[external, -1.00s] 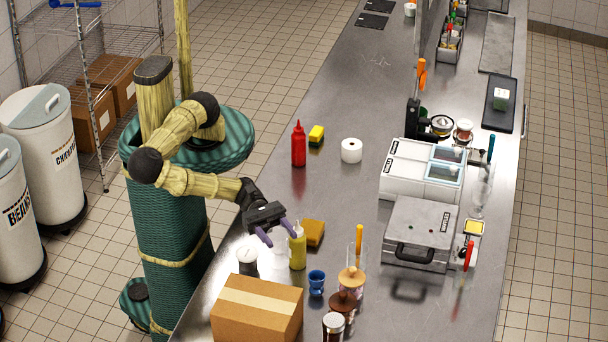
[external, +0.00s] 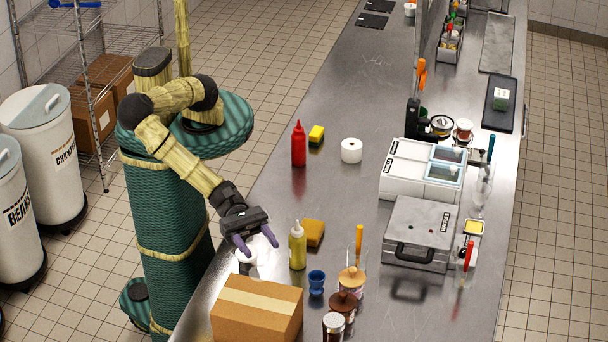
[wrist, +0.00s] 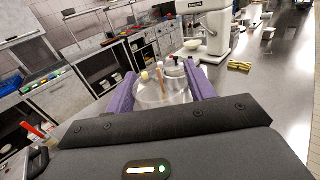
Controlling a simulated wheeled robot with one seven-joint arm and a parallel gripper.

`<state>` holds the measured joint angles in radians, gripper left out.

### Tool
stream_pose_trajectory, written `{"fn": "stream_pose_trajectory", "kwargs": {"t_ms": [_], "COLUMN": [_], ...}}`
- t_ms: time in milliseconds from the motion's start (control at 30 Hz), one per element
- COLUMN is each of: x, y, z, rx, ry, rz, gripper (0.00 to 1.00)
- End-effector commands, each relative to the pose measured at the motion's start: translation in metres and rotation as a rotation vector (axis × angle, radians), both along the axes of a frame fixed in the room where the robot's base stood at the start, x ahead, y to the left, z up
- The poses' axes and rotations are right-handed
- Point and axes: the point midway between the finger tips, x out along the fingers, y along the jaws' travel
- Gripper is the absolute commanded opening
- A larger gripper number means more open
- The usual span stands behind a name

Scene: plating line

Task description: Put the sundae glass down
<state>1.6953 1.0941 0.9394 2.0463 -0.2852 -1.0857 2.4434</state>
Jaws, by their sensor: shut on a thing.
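My gripper (external: 259,247) is low over the near left edge of the steel counter, with its purple fingers pointing down. The wrist view shows the gripper (wrist: 161,72) with a clear sundae glass (wrist: 150,98) between its two fingers. The fingers are shut on the glass. In the external view the glass is a faint pale shape below the fingers, partly hidden by them. I cannot tell whether its base touches the counter.
A yellow squeeze bottle (external: 297,248) stands right of my gripper. A cardboard box (external: 257,309) sits just in front. The counter behind, towards the red bottle (external: 298,146), is clear.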

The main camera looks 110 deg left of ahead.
Motion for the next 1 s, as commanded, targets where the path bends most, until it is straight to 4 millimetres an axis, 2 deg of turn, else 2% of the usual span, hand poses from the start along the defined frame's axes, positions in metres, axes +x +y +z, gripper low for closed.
{"fn": "stream_pose_trajectory", "kwargs": {"t_ms": [33, 100, 500, 633, 900, 1000], "x": [-0.003, -0.004, -0.005, -0.005, -0.005, -0.005], "y": [-0.01, -0.019, -0.023, -0.023, -0.023, -0.023], "z": [0.014, 0.02, 0.02, 0.009, -0.032, -0.036], "rx": [-0.004, 0.0, 0.005, 0.008, 0.006, 0.004], "ry": [0.001, 0.001, 0.002, 0.002, 0.002, 0.001], "rz": [-0.006, -0.009, -0.01, -0.009, -0.01, -0.009], "gripper": [0.08, 0.08, 0.08, 0.08, 0.08, 0.08]}}
